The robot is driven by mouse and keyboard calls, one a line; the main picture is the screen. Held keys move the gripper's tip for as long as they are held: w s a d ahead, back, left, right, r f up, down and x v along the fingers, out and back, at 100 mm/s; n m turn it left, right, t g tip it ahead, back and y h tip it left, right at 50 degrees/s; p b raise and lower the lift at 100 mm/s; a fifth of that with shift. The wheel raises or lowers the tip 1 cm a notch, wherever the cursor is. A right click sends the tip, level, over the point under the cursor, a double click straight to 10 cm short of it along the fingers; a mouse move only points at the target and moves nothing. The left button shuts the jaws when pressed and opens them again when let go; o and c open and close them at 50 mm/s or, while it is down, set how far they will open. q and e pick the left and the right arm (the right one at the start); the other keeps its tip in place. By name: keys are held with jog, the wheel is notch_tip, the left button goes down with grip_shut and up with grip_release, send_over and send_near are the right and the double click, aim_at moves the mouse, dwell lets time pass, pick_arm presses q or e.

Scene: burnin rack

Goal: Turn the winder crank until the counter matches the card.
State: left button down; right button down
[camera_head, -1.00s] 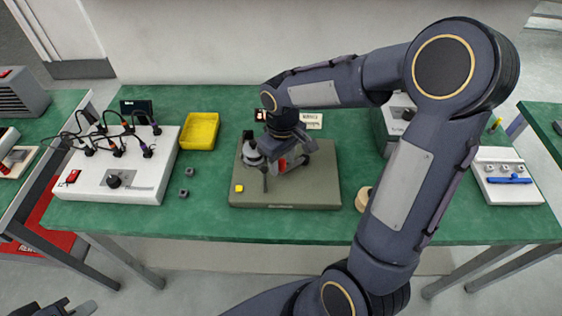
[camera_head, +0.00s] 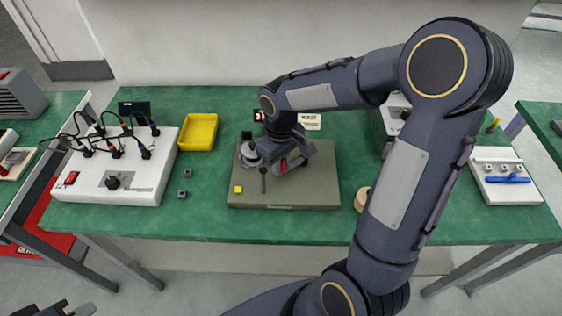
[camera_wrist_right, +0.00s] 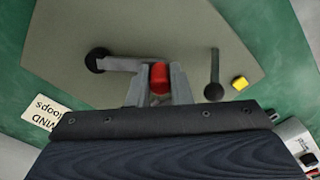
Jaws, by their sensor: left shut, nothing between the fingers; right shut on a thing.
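The winder's olive base plate (camera_head: 315,192) lies mid-table, partly hidden by my right arm. In the right wrist view, a grey crank arm (camera_wrist_right: 125,64) runs from a dark hub (camera_wrist_right: 97,60) to a red crank handle (camera_wrist_right: 159,77). My right gripper (camera_wrist_right: 160,88) is shut on this handle, a finger on each side. My left gripper (camera_head: 65,309) is shut and empty at the bottom left, away from the table.
A black-knobbed lever (camera_wrist_right: 214,88) and a yellow button (camera_wrist_right: 240,82) sit on the plate near my right gripper. A yellow tray (camera_head: 198,132) and a white box with cables (camera_head: 85,185) stand left. A wooden disc (camera_head: 361,199) lies right of the plate.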

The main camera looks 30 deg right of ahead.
jog(key=shift+w, duration=0.1)
jog(key=w+m, duration=0.1)
jog(key=m, duration=0.1)
jog(key=w+m, duration=0.1)
jog(key=m, duration=0.1)
jog(key=shift+w+d, duration=0.1)
jog(key=shift+w, duration=0.15)
jog(key=w+m, duration=0.1)
jog(key=m, duration=0.1)
jog(key=w+d+m, duration=0.1)
jog(key=m, duration=0.1)
jog(key=shift+w+d+m, duration=0.15)
jog(key=shift+w+m, duration=0.15)
jog(key=w+d+m, duration=0.1)
jog(key=m, duration=0.1)
jog(key=w+d+m, duration=0.1)
jog(key=m, duration=0.1)
jog(key=shift+r+p, duration=0.1)
jog(key=shift+p, duration=0.25)
jog(key=m, duration=0.1)
jog(key=d+m, duration=0.1)
jog(key=shift+w+d+m+p, duration=0.25)
jog(key=shift+w+m+p, duration=0.05)
jog(key=shift+m, duration=0.1)
jog(key=shift+w+d+m, duration=0.15)
jog(key=shift+d+m, duration=0.6)
jog(key=shift+m, duration=0.45)
jog(key=shift+p, duration=0.3)
jog(key=c, duration=1.3)
grip_release()
